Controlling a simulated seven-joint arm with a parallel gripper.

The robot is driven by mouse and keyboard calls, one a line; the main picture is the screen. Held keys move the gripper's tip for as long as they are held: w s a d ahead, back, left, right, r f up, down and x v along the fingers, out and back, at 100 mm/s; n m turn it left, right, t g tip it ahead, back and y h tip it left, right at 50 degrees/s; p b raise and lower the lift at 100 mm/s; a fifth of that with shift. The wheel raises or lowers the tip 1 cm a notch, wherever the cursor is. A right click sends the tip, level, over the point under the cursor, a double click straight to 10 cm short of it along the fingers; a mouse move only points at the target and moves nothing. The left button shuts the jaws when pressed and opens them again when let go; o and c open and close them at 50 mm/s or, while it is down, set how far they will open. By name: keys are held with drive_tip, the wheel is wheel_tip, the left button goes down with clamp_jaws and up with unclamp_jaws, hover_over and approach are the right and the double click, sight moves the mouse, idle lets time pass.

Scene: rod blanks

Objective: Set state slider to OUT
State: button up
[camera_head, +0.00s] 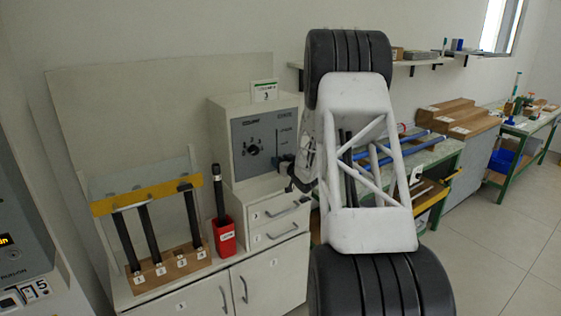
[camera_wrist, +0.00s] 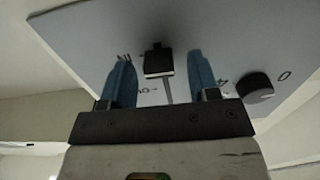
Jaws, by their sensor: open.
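The state slider has a black knob (camera_wrist: 158,62) on a grey panel in the wrist view. A thin slot runs from the knob toward my gripper's base, with partly hidden lettering beside it. The knob is at the slot's far end from my gripper's base. My gripper (camera_wrist: 158,56) is open, with one blue finger on each side of the knob. Gaps show between the fingers and the knob. In the head view the panel (camera_head: 250,165) is on a white box, and my dark gripper (camera_head: 298,180) is at its right edge, partly hidden by my arm.
A round black dial (camera_wrist: 255,88) is right of my fingers in the wrist view. In the head view, a red cup (camera_head: 224,238) holding a dark rod and a rack with numbered black rods (camera_head: 150,237) stand left of the box. A drawer cabinet (camera_head: 270,275) is below.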

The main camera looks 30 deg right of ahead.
sight(277, 144)
drive_tip(key=shift+w, duration=0.25)
clamp_jaws()
drive_tip(key=shift+r, duration=3.05)
unclamp_jaws()
